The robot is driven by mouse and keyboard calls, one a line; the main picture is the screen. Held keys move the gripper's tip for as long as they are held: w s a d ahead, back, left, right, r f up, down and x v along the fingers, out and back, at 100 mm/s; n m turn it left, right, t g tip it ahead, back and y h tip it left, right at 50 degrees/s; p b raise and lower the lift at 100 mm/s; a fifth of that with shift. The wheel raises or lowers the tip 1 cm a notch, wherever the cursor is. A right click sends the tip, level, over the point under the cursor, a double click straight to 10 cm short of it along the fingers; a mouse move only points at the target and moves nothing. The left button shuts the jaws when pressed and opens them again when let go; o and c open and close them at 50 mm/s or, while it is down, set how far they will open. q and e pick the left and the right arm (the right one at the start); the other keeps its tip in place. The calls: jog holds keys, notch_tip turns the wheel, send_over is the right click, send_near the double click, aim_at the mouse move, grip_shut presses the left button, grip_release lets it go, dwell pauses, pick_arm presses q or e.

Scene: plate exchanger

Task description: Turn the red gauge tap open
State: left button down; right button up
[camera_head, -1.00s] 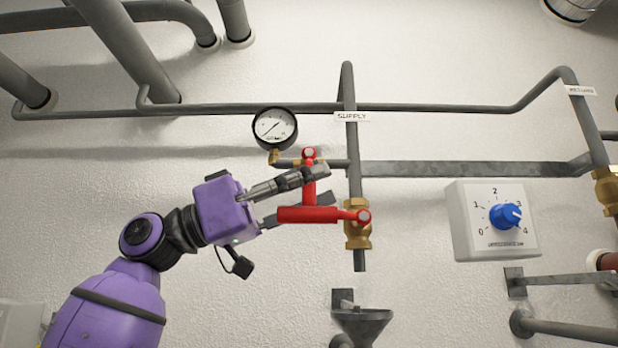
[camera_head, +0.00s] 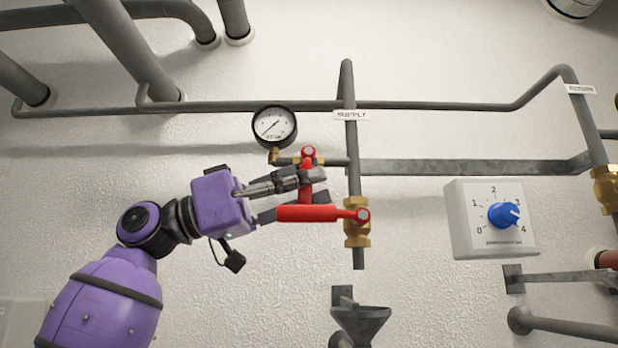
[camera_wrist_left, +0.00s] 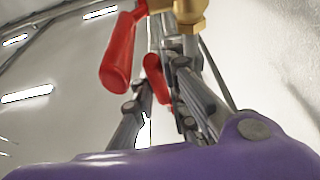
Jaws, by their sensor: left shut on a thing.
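The red gauge tap (camera_head: 308,154) sits on the small brass branch below the pressure gauge (camera_head: 274,126). Its red handle hangs downward, partly hidden by my fingers. My left gripper (camera_head: 316,190) is shut on this handle, coming in from the left. In the left wrist view the gauge tap handle (camera_wrist_left: 155,78) shows between the two fingers (camera_wrist_left: 165,100). A larger red lever (camera_head: 308,213) on the brass supply valve (camera_head: 357,236) points left, just below the upper finger and in front of the lower one. My right gripper is not in view.
A SUPPLY label (camera_head: 351,115) marks the vertical pipe right of the tap. A white control box (camera_head: 467,225) with a blue knob (camera_head: 504,215) is on the wall at right. A grey funnel (camera_head: 361,321) is below. The wall left of the gauge is fairly clear.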

pick_arm(q)
jog(key=shift+s+a+r+y+p, duration=0.3)
jog(key=shift+a+r+y+p, duration=0.3)
jog(key=shift+y, duration=0.5)
jog(key=shift+a+f+y, duration=0.1)
jog(key=shift+y, duration=0.2)
jog(key=y, duration=0.1)
jog(key=a+y, duration=0.1)
jog(key=y, duration=0.1)
jog(key=shift+w+a+p, duration=0.1)
jog(key=shift+w+p, duration=0.1)
jog(key=shift+p, duration=0.2)
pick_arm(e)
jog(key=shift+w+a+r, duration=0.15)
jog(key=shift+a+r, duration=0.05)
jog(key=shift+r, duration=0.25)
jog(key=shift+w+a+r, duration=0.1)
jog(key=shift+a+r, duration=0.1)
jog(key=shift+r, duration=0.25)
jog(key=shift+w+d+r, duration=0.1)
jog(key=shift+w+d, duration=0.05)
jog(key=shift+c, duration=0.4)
